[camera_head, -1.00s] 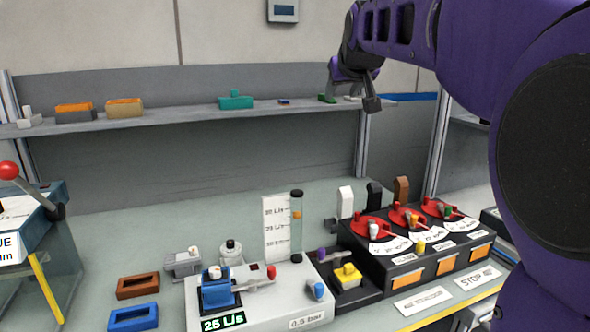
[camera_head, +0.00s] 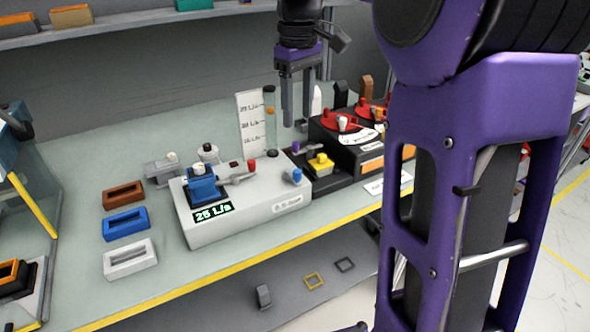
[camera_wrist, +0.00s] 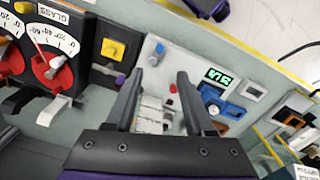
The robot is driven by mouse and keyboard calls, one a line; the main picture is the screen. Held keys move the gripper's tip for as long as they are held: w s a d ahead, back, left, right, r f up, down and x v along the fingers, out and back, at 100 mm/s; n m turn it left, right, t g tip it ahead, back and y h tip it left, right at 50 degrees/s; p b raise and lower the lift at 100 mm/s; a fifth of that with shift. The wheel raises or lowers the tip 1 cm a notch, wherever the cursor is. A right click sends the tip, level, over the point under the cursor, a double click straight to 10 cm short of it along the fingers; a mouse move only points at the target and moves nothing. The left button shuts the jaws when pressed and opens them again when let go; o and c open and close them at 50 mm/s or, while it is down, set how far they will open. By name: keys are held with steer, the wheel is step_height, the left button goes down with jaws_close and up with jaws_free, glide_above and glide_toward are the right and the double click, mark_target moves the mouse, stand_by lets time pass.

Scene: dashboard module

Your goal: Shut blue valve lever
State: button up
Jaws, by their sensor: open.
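A white valve module (camera_head: 265,205) stands on the bench, with a "25 L/s" display on its front. It carries a blue valve body (camera_head: 203,187) with a pale knob on top, a grey lever with a red tip (camera_head: 252,166), and a small blue knob (camera_head: 297,176) at the right. I cannot tell which part is the blue valve lever. My gripper (camera_head: 295,124) is open and empty, pointing down near the gauge tube behind the module.
The clear gauge tube (camera_head: 270,125) stands upright close to my fingers. A black box with red dials (camera_head: 345,124) and a yellow knob (camera_head: 321,163) lie right of the module. The bench's front strip is clear.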

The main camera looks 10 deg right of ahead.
mark_target(297, 171)
step_height(297, 171, down, 14)
steer(key=b, duration=0.2)
steer(key=shift+f+b, duration=0.25)
steer(key=shift+b, duration=0.15)
jaws_close()
